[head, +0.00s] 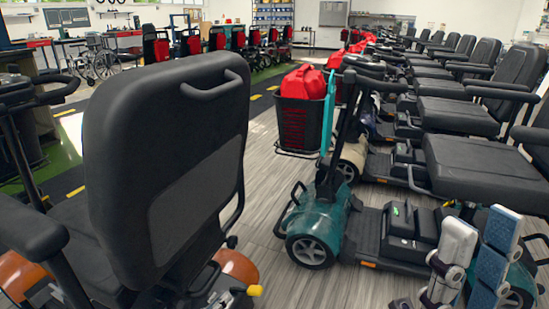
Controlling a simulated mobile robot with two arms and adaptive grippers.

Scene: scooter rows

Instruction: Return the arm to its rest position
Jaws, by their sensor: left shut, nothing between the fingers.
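A small dark part that looks like my left gripper (402,303) shows at the bottom edge, left of the links. It is shut and empty, and mostly cut off by the frame. My right gripper is not seen.
A black scooter seat (165,165) fills the near left. The teal scooter has a black basket (298,118) holding a red item (303,82). A row of black seats (465,115) runs back on the right. A grey floor aisle (262,185) lies clear between them.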

